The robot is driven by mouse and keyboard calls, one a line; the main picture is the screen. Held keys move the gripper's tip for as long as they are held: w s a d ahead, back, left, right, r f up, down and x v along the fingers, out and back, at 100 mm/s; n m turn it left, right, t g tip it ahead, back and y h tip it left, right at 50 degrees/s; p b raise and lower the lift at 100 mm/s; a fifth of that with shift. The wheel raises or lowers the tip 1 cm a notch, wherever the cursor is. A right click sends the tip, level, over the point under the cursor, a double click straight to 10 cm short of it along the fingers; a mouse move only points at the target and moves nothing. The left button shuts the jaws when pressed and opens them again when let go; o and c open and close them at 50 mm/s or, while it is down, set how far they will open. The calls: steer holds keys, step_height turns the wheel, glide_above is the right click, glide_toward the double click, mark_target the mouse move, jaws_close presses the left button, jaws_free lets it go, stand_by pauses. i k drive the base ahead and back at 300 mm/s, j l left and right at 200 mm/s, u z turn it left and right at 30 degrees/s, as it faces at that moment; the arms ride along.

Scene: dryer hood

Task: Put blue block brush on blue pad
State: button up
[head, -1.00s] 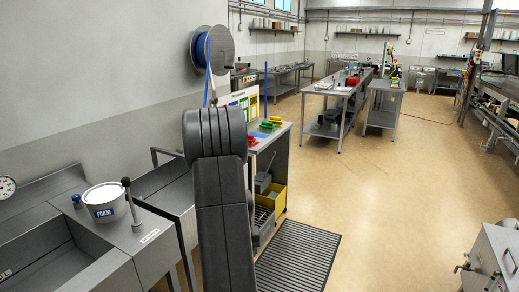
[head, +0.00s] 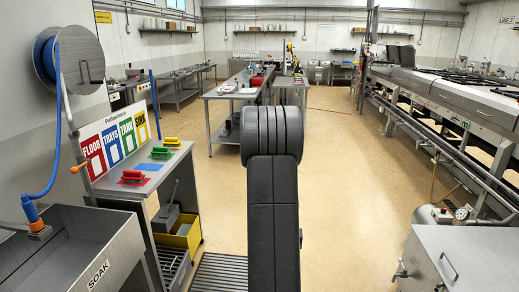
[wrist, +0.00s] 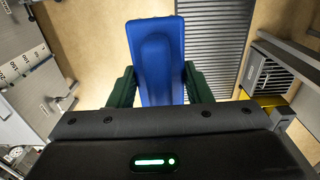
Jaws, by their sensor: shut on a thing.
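The blue block brush (wrist: 156,50) fills the middle of the wrist view. It is held between the two dark green fingers of my gripper (wrist: 158,80), which is shut on it. Below it in that view is floor, with a ribbed mat to one side. In the head view my arm hides the gripper and brush. The blue pad (head: 147,168) lies bare on the grey bench at left, between the red brush (head: 132,177) and the green brush (head: 162,153). My gripper is away from the pad.
The bench (head: 170,172) has a label board (head: 115,140) behind it and a yellow bin (head: 183,233) below. A soak sink (head: 75,250) stands nearer. A yellow brush (head: 171,142) is at the bench's far end. A grey cabinet (head: 460,262) stands at right. Open floor lies between.

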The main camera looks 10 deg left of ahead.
mark_target(148, 167)
steer(key=i+u, duration=0.1)
steer(key=i, duration=0.6)
steer(key=i+l+u, duration=0.1)
steer(key=i, duration=0.6)
steer(key=i+u, duration=0.45)
steer(key=i, duration=0.3)
steer(key=i+l+u, duration=0.15)
steer(key=i+u, duration=0.3)
steer(key=i, duration=0.25)
